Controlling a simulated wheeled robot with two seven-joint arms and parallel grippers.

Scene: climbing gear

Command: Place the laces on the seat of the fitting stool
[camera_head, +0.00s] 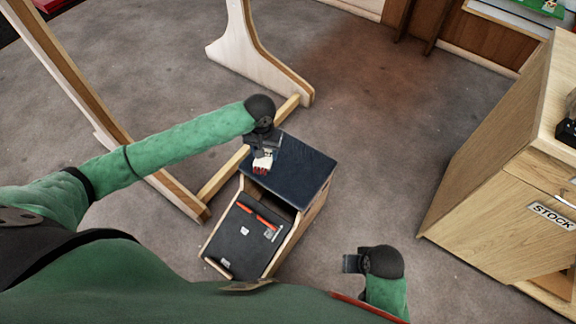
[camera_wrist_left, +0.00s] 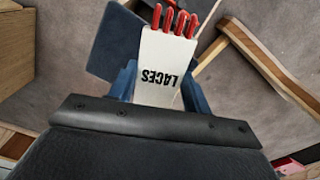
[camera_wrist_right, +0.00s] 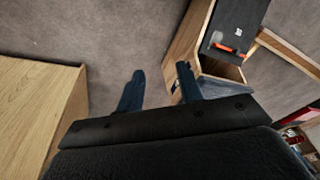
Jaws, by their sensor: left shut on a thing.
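The laces (camera_head: 262,163) are a white packet with red lace ends and the word LACES on it. In the left wrist view the laces (camera_wrist_left: 160,70) sit between the blue fingers of my left gripper (camera_wrist_left: 160,88), which is shut on them. In the head view my left gripper (camera_head: 262,150) holds them over the dark seat of the fitting stool (camera_head: 305,165). Whether they touch the seat, I cannot tell. The seat also shows in the left wrist view (camera_wrist_left: 112,45). My right gripper (camera_head: 350,263) is open and empty, right of the stool; its fingers (camera_wrist_right: 160,90) are apart in the right wrist view.
The stool's lower dark sloped board (camera_head: 240,240) carries an orange strip. A wooden cabinet marked STOCK (camera_head: 500,190) stands at the right. A wooden frame (camera_head: 80,80) stands behind and left of the stool. Bare carpet lies between stool and cabinet.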

